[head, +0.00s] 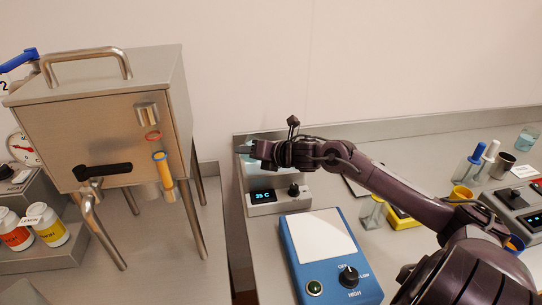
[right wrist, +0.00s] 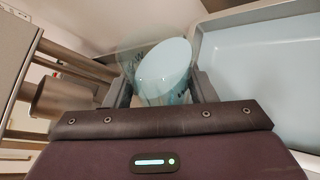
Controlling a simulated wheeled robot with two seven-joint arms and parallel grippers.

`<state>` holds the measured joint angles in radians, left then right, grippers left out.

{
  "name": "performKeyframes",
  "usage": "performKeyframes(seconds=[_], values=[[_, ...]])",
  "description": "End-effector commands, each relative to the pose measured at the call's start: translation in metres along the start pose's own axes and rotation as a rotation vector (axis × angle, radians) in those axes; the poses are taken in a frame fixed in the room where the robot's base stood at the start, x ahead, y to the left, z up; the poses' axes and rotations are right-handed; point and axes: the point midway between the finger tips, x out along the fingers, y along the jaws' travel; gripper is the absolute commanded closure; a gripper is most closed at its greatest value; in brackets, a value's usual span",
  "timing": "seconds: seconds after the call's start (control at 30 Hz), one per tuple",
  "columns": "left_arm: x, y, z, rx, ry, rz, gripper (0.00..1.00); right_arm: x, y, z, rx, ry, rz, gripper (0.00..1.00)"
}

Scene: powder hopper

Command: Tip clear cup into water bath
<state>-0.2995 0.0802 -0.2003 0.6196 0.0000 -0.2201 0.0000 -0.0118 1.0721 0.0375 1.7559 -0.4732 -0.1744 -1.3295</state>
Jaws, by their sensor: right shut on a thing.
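My right gripper (head: 254,151) is shut on the clear cup (head: 244,149), at the back left of the water bath (head: 278,208), a grey unit with a lit display and black knob. In the right wrist view the cup (right wrist: 128,62) sits between the two fingers of my right gripper (right wrist: 165,88). Pale blue liquid shows in it as a slanted oval. The bath's pale blue water (right wrist: 265,75) lies to the right of the cup in that view. The arm hides much of the bath in the head view. My left gripper is out of view.
A steel hopper (head: 95,120) on legs stands left of the bath. A blue-and-white device (head: 315,250) stands in front of the bath. Bottles (head: 480,160), a yellow cup (head: 461,193) and another display unit (head: 515,210) stand at the right. A raised edge (head: 232,230) borders the bench.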

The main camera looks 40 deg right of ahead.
Motion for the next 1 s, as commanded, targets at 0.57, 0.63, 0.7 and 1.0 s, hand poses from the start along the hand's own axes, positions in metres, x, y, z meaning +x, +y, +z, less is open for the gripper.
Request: performKeyframes(seconds=[0.57,0.63,0.7,1.0], values=[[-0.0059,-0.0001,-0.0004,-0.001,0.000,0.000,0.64,0.0006,-0.0031,0.0001,0.068,0.008,0.028,0.74],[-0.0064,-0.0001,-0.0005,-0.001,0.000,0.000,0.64,0.0008,-0.0033,-0.0002,0.075,0.009,0.031,0.74],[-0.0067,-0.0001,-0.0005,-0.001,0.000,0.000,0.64,0.0010,-0.0036,-0.0006,0.083,0.010,0.035,0.74],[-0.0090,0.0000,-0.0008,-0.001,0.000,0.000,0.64,0.0015,-0.0054,-0.0012,0.113,0.015,0.046,0.74]])
